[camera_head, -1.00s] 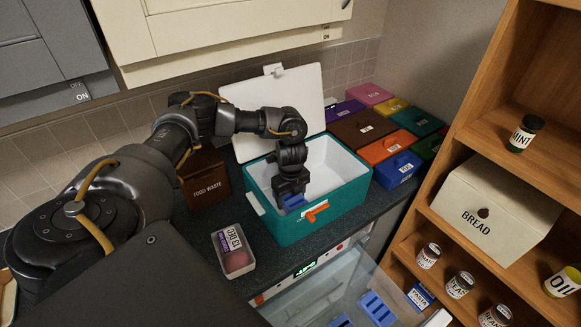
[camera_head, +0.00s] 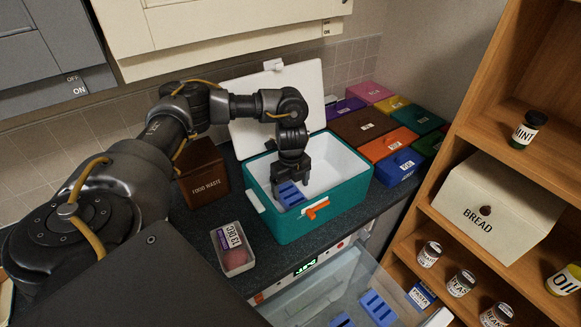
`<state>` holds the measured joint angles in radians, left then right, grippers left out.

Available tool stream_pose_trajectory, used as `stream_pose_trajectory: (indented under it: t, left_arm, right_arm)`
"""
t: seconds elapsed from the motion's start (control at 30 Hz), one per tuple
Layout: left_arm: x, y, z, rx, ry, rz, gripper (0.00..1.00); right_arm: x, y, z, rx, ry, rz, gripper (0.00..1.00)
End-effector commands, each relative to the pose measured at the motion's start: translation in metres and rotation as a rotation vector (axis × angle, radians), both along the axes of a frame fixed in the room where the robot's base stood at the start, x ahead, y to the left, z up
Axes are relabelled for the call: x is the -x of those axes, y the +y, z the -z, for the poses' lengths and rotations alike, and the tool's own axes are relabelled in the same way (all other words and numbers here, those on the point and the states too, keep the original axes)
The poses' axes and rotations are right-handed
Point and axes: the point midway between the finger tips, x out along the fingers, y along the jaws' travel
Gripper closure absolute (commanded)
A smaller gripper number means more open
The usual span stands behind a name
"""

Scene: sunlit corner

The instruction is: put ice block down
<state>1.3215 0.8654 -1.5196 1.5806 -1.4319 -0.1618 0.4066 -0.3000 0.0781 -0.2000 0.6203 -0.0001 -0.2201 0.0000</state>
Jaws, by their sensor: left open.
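A blue ice block (camera_head: 290,195) with slots lies inside the open teal cooler box (camera_head: 325,218), near its front left inner corner. My left gripper (camera_head: 290,182) is over the block, inside the cooler's opening, with its fingers apart. The fingers hide part of the block, and I cannot tell whether they touch it. My right gripper is not in view.
The cooler's white lid (camera_head: 290,100) stands open behind it. A food waste box (camera_head: 202,173) and a clear tub (camera_head: 233,250) stand to the left. Coloured boxes (camera_head: 388,142) fill the counter's right. Below is an open drawer (camera_head: 340,300) with more blue blocks.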

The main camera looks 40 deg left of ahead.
Motion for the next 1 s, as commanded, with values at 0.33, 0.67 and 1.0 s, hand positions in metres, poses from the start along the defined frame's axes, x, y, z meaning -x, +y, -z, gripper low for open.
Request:
stream_pose_trajectory:
  t: [0.33,0.67,1.0]
  left_arm:
    - [0.000,0.001,-0.034,-0.001,-0.001,-0.001,0.13]
    - [0.000,0.000,-0.034,0.000,0.000,-0.001,0.13]
    - [-0.008,-0.003,-0.039,-0.034,-0.039,0.029,0.13]
  right_arm:
    - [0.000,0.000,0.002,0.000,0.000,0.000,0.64]
    - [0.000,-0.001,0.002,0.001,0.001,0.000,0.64]
    - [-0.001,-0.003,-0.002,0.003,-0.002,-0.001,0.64]
